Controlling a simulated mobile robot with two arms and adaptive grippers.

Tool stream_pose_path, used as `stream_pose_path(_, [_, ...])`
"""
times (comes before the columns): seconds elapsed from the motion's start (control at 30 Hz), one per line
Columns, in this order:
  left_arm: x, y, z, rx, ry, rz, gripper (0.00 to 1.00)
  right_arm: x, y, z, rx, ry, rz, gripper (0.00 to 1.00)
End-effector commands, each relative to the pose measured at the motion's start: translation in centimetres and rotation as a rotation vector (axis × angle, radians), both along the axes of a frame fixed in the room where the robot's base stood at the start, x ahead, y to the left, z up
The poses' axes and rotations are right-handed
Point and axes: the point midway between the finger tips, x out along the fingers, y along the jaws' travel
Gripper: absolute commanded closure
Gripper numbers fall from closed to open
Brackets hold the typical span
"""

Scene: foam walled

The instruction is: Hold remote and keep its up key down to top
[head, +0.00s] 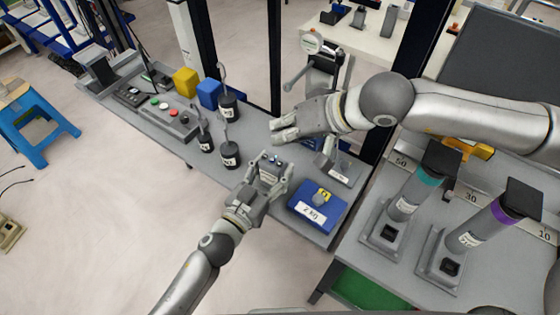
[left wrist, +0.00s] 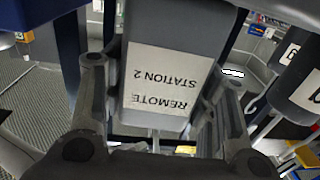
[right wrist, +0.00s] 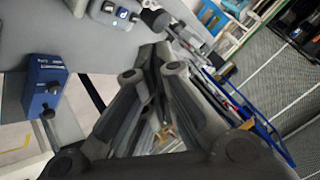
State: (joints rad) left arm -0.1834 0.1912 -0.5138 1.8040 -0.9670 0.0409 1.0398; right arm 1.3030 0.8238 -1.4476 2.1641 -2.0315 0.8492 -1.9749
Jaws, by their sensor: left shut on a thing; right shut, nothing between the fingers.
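The grey remote (head: 268,177) has small buttons on its top end and a white label. In the left wrist view the label on the remote (left wrist: 165,85) reads "REMOTE STATION 2". My left gripper (head: 270,170) is shut on the remote, with one finger on each side, above the grey bench. My right gripper (head: 275,132) is shut and empty, above and behind the remote and apart from it. In the right wrist view its fingers (right wrist: 153,74) meet with nothing between them. The key markings are too small to read.
A button panel (head: 168,118) lies farther left. Two grey stands (head: 400,205) occupy the right table. Open floor lies at lower left.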

Motion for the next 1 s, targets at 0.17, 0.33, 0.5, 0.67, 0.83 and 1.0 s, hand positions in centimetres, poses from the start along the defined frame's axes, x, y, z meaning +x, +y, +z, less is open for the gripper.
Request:
stream_pose_path(0.17, [0.0, 0.0, 0.0, -0.001, -0.001, 0.000, 0.75, 0.0, 0.0, -2.6, 0.000, 0.002, 0.000, 1.00])
stream_pose_path(0.33, [0.0, 0.0, 0.0, -0.001, -0.001, 0.000, 0.75, 0.0, 0.0, -4.3, 0.000, 0.001, -0.001, 1.00])
stream_pose_path(0.5, [0.0, 0.0, 0.0, -0.001, -0.001, 0.000, 0.75, 0.0, 0.0, -5.0, 0.000, -0.001, -0.001, 1.00])
stream_pose_path(0.67, [0.0, 0.0, 0.0, -0.001, -0.001, 0.000, 0.75, 0.0, 0.0, -5.2, 0.000, -0.002, 0.000, 1.00])
stream_pose_path(0.83, [0.0, 0.0, 0.0, 0.000, 0.000, 0.000, 0.75, 0.0, 0.0, -5.2, 0.000, -0.002, 0.000, 1.00])
stream_pose_path(1.0, [0.0, 0.0, 0.0, -0.001, -0.001, 0.000, 0.75, 0.0, 0.0, -5.1, 0.000, -0.002, 0.000, 1.00])
